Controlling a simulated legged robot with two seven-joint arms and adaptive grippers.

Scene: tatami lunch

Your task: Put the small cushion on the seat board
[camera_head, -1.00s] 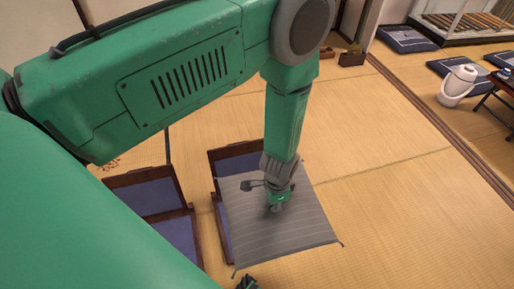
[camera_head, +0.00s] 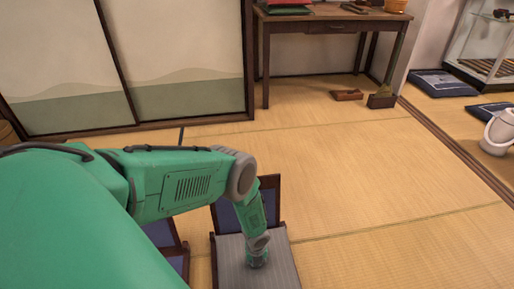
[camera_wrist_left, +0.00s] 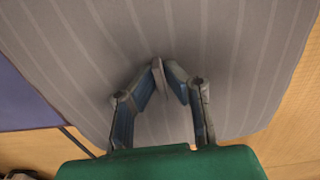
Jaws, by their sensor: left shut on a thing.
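The small cushion (camera_head: 278,268) is grey with pale stripes. It lies over the seat of a low legless chair with a dark wooden back (camera_head: 269,197). The seat board's brown left edge (camera_head: 213,262) shows beside the cushion; the rest is covered. I cannot tell whether the cushion touches the board. My left gripper (camera_head: 258,262) is over the cushion, pointing down. In the left wrist view the gripper's fingertips (camera_wrist_left: 165,68) meet on the striped cloth (camera_wrist_left: 210,45), shut on the cushion. My right gripper is out of view.
Another low chair (camera_head: 161,236) stands just left, partly behind my left arm. Open tatami (camera_head: 380,210) lies to the right. A wooden desk (camera_head: 335,22) and small boxes (camera_head: 381,100) are at the back. A white pot (camera_head: 499,132) stands at far right.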

